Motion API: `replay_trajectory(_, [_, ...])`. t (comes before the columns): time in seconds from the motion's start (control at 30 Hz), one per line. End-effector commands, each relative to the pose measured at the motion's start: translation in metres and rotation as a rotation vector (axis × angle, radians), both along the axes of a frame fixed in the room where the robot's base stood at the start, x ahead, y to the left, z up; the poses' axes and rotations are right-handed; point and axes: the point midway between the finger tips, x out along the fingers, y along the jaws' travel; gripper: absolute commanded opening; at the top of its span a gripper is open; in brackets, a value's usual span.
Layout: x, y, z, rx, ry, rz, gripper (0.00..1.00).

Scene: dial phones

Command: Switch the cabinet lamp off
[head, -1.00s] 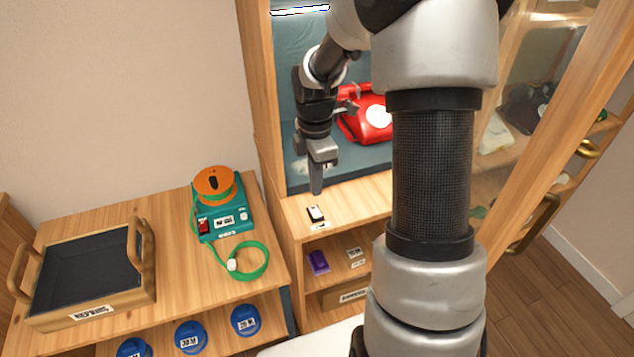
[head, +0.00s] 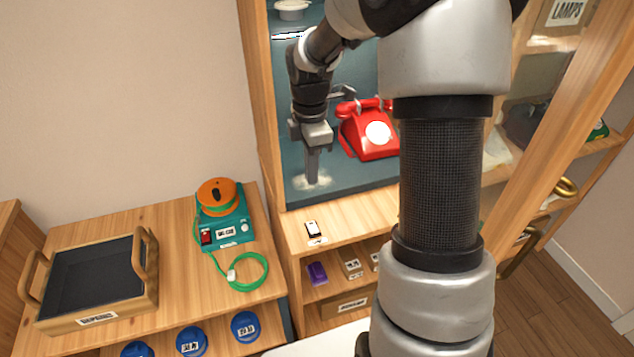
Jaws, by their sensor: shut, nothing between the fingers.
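The cabinet lamp (head: 287,36) is a thin strip high inside the wooden cabinet; it looks bright white. A small black-and-white switch (head: 312,228) sits on the cabinet's front ledge, with a small pale label in front of it. Which way the switch is tipped is too small to tell. My gripper (head: 312,180) is shut and empty, pointing down. It shows above the switch in the picture, apart from it, against the teal cabinet floor.
A red dial phone (head: 368,130) stands in the cabinet right of my gripper. A teal device (head: 222,226) with an orange top and green cord, and a wooden tray (head: 150,297), stand on the left bench. My arm hides part of the cabinet.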

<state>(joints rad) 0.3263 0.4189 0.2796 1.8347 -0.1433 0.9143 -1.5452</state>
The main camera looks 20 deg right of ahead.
Motion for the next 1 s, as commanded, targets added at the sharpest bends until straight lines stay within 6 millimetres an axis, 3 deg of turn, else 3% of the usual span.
replay_trajectory(0.1, [0.005, 0.000, 0.028, 0.000, -0.004, 0.001, 0.00])
replay_trajectory(0.3, [0.008, 0.000, 0.053, 0.000, -0.001, 0.001, 0.00])
replay_trajectory(0.87, [0.008, 0.000, 0.060, 0.000, 0.000, 0.001, 0.00])
replay_trajectory(1.0, [0.001, 0.003, 0.078, -0.012, -0.019, -0.050, 0.00])
